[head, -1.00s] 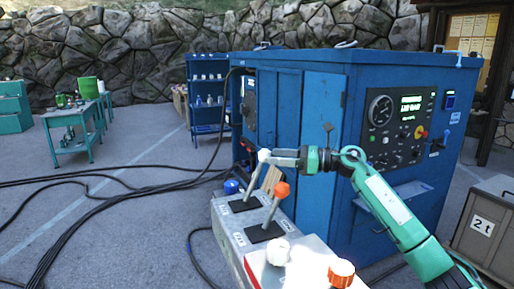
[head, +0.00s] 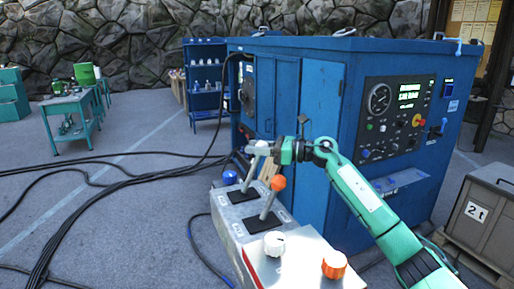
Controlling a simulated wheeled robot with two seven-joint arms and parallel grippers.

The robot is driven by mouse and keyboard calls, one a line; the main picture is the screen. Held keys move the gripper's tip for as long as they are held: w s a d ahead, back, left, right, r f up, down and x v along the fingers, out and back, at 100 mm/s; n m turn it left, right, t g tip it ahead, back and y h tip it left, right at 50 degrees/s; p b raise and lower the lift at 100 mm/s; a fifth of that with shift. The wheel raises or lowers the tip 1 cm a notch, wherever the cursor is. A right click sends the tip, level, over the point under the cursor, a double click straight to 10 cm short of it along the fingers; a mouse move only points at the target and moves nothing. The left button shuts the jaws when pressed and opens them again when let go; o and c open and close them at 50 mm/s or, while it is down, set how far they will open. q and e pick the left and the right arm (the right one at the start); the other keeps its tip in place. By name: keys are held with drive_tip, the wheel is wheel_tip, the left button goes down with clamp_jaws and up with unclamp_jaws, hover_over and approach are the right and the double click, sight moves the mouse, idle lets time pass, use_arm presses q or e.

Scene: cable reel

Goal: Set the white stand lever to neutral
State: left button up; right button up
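The white stand lever (head: 249,177) rises from a black slot plate on the grey control stand (head: 228,222), leaning up and to the right. Its white knob is at the fingertips of my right gripper (head: 260,149), which reaches in from the right. The fingers overlap the knob, and I cannot tell whether they are closed on it. An orange-knobbed lever (head: 278,183) stands nearer on the same stand, also leaning right. My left gripper is not in view.
A white knob (head: 274,243) and an orange knob (head: 334,264) sit on the stand's near panel. A blue cabinet (head: 322,110) with gauges stands behind my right arm. Black cables (head: 110,180) cross the floor at left. A grey 2t crate (head: 484,208) is at right.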

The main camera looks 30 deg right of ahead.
clamp_jaws()
drive_tip(key=shift+a+r, duration=0.25)
drive_tip(key=shift+a, duration=0.05)
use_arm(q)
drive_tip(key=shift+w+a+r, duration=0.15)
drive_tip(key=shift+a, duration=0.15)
use_arm(e)
drive_tip(key=a+n+g+h, duration=0.1)
drive_tip(key=a, duration=0.1)
drive_tip(key=a+h, duration=0.1)
drive_tip(key=a, duration=0.2)
drive_tip(key=shift+w+a+r+n+g+h, duration=0.1)
drive_tip(key=shift+w+a+n+g+h, duration=0.1)
drive_tip(key=shift+n+g+h, duration=0.15)
drive_tip(key=shift+s, duration=0.1)
drive_tip(key=o, duration=1.1)
unclamp_jaws()
drive_tip(key=shift+a, duration=0.1)
drive_tip(key=shift+o, duration=0.2)
